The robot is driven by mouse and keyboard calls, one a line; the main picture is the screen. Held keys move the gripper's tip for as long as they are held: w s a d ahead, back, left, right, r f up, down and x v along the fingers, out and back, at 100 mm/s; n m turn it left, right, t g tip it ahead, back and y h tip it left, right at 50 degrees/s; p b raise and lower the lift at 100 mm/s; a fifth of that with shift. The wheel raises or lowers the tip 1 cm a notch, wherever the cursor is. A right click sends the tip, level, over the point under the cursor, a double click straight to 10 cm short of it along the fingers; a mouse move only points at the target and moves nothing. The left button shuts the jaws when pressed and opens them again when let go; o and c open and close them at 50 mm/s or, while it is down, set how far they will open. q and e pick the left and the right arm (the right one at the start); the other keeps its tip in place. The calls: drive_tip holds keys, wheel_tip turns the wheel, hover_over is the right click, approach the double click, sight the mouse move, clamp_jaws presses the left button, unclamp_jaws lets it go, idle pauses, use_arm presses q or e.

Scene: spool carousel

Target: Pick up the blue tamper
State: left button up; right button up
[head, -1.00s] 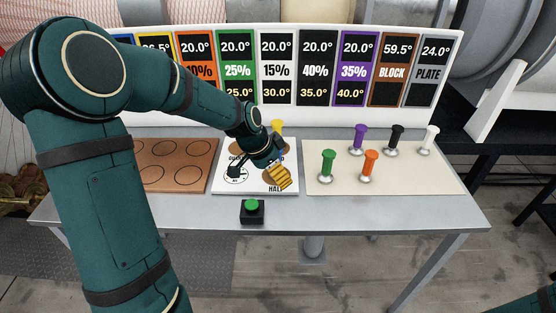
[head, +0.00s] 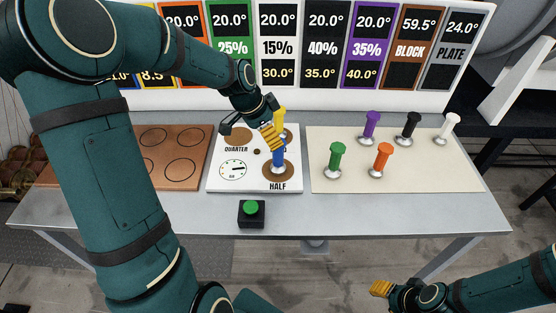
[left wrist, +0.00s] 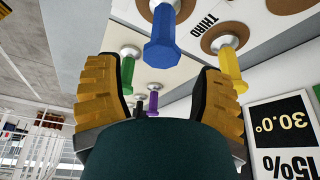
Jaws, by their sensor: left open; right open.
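The blue tamper (head: 278,158) stands upright on the brown disc marked HALF of the white board (head: 217,183). In the left wrist view, the blue tamper's handle (left wrist: 165,45) shows just beyond the fingertips, close to the middle of the gap. My left gripper (head: 268,136) is open and empty, beside the upper part of the blue handle and partly in front of it. Its two yellow fingers frame the gap (left wrist: 157,68) in the left wrist view. My right gripper (head: 381,288) is open, low in front of the table, far from the tampers.
A yellow tamper (head: 280,119) stands just behind the blue one. Green (head: 337,158), orange (head: 382,158), purple (head: 371,125), black (head: 410,125) and white (head: 449,126) tampers stand on the cream mat (head: 340,184). A green button (head: 251,208) is at the front. A copper plate (head: 150,180) lies left.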

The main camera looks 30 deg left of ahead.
sight(280, 149)
use_arm(q)
drive_tip(key=shift+x, duration=4.1)
drive_tip(key=shift+o, duration=0.2)
drive_tip(key=shift+a, duration=0.1)
clamp_jaws()
